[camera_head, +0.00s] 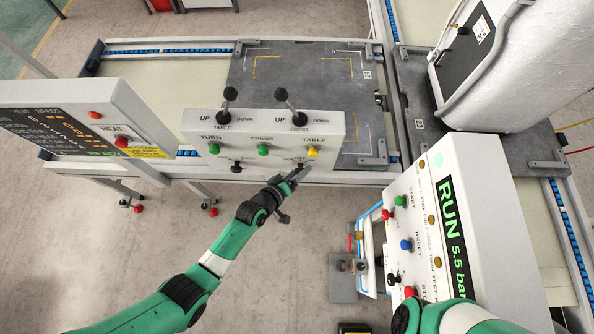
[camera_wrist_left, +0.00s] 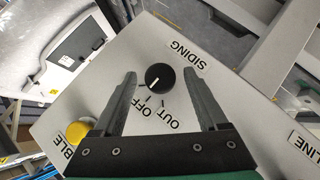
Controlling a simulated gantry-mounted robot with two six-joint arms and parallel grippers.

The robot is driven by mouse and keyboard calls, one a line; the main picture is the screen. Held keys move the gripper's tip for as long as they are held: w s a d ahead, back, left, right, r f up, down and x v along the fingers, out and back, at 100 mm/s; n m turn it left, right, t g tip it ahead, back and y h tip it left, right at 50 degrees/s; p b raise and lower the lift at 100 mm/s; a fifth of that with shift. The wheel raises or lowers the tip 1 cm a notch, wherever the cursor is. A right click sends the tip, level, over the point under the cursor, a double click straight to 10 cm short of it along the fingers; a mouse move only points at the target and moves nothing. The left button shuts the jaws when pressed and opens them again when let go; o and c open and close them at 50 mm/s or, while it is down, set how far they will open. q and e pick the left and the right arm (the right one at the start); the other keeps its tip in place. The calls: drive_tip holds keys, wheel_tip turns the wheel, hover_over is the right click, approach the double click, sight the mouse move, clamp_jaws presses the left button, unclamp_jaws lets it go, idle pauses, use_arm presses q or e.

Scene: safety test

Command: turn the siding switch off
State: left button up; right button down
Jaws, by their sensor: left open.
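The siding switch (camera_wrist_left: 160,77) is a round black knob with a white pointer line on a pale panel, beside the printed word SIDING. The words OFF and OUT stand below it in the left wrist view. Its pointer slants down-left; I cannot tell for certain which mark it meets. My left gripper (camera_wrist_left: 160,80) is open, one finger on each side of the knob in this view, with gaps between. In the head view, my left gripper (camera_head: 299,173) is at the lower right of the control box (camera_head: 265,127), largely covering the knob. My right gripper is out of view.
A yellow button (camera_wrist_left: 80,131) sits close to the left finger; it also shows in the head view (camera_head: 313,152). Two black levers (camera_head: 283,95) stand on top of the box. A panel reading RUN (camera_head: 457,215) stands at right, and a HEAT panel (camera_head: 116,142) at left.

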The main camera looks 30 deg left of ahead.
use_arm(q)
drive_tip(key=p+v, duration=0.4)
drive_tip(key=v, duration=0.7)
drive_tip(key=shift+s, duration=0.25)
drive_tip(key=shift+r, duration=0.15)
